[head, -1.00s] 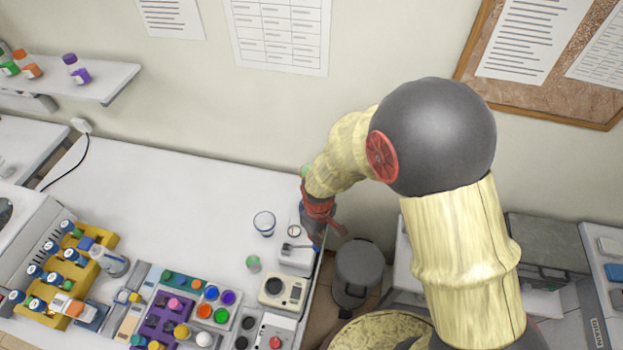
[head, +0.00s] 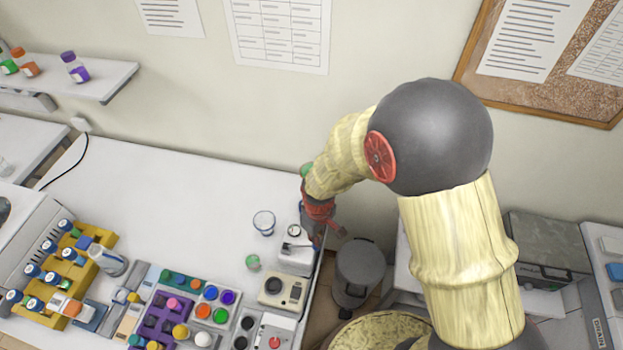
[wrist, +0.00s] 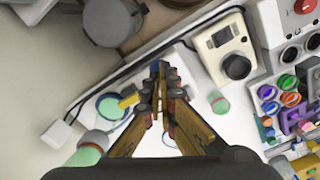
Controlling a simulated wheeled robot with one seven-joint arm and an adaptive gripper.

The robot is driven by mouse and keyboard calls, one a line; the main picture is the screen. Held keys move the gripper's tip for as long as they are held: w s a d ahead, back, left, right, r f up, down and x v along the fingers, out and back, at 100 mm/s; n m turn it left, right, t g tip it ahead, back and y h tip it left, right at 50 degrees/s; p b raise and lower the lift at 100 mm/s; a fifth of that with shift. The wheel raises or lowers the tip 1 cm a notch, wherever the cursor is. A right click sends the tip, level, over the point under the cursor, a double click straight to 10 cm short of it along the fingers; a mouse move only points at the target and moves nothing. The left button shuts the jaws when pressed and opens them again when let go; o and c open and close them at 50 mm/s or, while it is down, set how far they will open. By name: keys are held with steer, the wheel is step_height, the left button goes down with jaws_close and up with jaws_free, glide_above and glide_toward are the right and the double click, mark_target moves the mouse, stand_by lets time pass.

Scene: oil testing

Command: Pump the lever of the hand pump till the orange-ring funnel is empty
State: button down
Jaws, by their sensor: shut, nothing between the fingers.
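My gripper (wrist: 160,88) has its fingertips together and points down over the right end of the white bench. In the head view the gripper (head: 320,236) is partly behind my arm, beside a small white unit with a round top and a dark part, which looks like the hand pump (head: 296,258). In the wrist view a small blue part (wrist: 158,68) shows at the fingertips; I cannot tell whether they touch it.
A clear beaker (head: 264,222) and a small green cup (head: 253,262) stand left of the unit. A cream meter with a dial (head: 283,290) is in front. Coloured caps and racks fill the front left. A grey bin (head: 360,268) stands beyond the bench edge. The bench's back middle is clear.

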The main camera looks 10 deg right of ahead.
steer(key=shift+f+b, duration=0.3)
steer(key=shift+f, duration=0.25)
steer(key=shift+s+d+f+b, duration=0.15)
steer(key=shift+d+f+b, duration=0.3)
steer(key=shift+f, duration=0.2)
steer(key=shift+s+d+f+b, duration=0.1)
steer(key=shift+d+f+b, duration=0.15)
steer(key=shift+f+b, duration=0.4)
steer(key=shift+f, duration=0.2)
